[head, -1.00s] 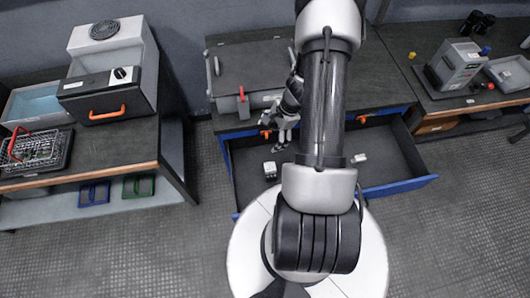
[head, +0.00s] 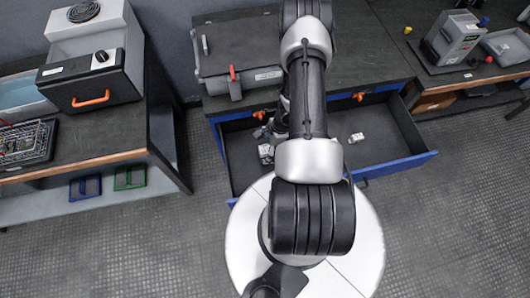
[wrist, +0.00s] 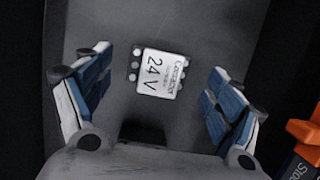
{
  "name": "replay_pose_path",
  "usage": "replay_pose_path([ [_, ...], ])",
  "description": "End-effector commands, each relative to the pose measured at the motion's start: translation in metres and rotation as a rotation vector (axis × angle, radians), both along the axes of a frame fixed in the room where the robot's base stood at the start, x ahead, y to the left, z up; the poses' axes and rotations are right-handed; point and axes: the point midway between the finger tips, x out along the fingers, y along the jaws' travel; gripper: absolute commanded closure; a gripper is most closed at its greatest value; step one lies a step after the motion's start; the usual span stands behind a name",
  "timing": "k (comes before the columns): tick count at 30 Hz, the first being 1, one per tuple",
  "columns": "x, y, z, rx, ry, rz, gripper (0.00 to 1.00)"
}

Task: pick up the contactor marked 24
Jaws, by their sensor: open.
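The contactor marked 24 (wrist: 158,75) is a small white-faced block with dark print reading "24 V" and grey terminals along its sides. In the wrist view it lies on the grey drawer floor, between the two blue-padded fingers of my gripper (wrist: 156,82), with a clear gap on both sides. My gripper is open and empty. In the head view a small white block (head: 265,151) shows in the left part of the open drawer, close to my gripper, which is largely hidden behind my arm.
The blue-fronted drawer (head: 405,166) stands open; another small light block (head: 356,138) lies in its right part. An orange handle (wrist: 305,131) is near the right edge of the wrist view.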

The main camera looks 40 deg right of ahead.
Motion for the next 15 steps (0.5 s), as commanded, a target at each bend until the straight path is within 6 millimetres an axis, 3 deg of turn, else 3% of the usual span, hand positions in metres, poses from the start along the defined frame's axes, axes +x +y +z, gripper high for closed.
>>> replay_pose_path([
  [10, 0.007, 0.014, -0.04, 0.001, 0.001, 0.002, 0.15],
  [15, 0.01, 0.017, -0.051, 0.0, 0.001, 0.001, 0.15],
])
